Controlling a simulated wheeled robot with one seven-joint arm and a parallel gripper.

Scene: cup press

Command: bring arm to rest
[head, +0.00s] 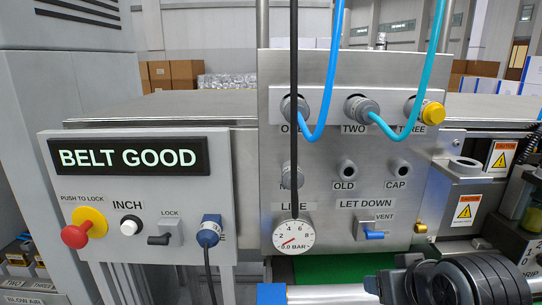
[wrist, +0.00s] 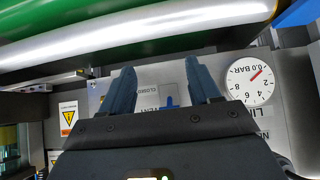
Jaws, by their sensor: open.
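My gripper (wrist: 161,66) is open and empty in the wrist view. Its two dark fingers stand apart in front of the panel. The blue vent lever (wrist: 169,101) shows between the fingers, and I cannot tell how far off it is. In the head view a dark, ribbed part of my arm (head: 470,282) is at the bottom right, below the steel panel (head: 330,165). The vent lever (head: 374,235) is uncovered there. My fingertips are not clear in the head view.
Blue (head: 325,110) and teal (head: 410,110) hoses run up from ports ONE and TWO. A yellow cap (head: 433,113) is at THREE. The display (head: 128,157) reads BELT GOOD. A roller (wrist: 140,40) crosses the wrist view.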

